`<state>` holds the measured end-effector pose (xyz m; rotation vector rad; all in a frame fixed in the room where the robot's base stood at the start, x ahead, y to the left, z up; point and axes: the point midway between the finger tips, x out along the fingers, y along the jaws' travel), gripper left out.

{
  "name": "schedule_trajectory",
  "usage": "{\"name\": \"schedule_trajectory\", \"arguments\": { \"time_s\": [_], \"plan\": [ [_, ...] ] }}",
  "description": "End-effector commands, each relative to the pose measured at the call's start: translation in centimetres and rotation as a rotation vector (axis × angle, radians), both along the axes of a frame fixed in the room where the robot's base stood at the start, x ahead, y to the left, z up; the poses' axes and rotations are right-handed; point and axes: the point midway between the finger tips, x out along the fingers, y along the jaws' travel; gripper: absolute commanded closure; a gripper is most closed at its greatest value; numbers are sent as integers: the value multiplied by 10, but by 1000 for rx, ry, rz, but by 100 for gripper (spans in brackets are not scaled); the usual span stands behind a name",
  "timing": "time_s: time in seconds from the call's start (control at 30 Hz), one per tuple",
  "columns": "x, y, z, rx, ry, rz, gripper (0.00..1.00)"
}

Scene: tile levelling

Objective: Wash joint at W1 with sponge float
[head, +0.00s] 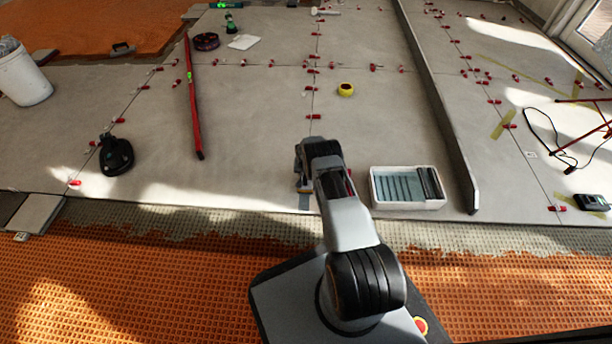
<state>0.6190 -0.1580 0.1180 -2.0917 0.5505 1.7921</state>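My gripper (303,182) is at the front edge of the grey tiles, low over the joint between two tiles. My arm hides most of it, so its fingers cannot be made out. A small tan and dark shape shows at its end; I cannot tell whether it is the sponge float. The tile joint (311,104) runs away from my gripper toward the back, with red levelling clips along it. A darker grey patch (305,202) lies on the tile edge just in front of my gripper. No W1 label is legible. A white wash tub (405,204) with rollers and bluish water stands right of my gripper.
A long straightedge bar (436,100) lies right of the tub. A red level (192,98), a black suction cup (116,155) and a white bucket (26,80) are on the left. Orange matting (130,275) covers the foreground.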

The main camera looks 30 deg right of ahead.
Motion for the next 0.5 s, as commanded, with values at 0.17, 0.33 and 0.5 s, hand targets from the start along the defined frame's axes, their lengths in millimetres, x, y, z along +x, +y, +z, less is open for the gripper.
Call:
{"name": "schedule_trajectory", "arguments": {
  "time_s": [0.17,0.33,0.5],
  "plan": [
    [4,-3,-1,1,3,0,100],
    [6,-4,0,1,2,0,100],
    [6,-4,0,1,2,0,100]
  ]
}}
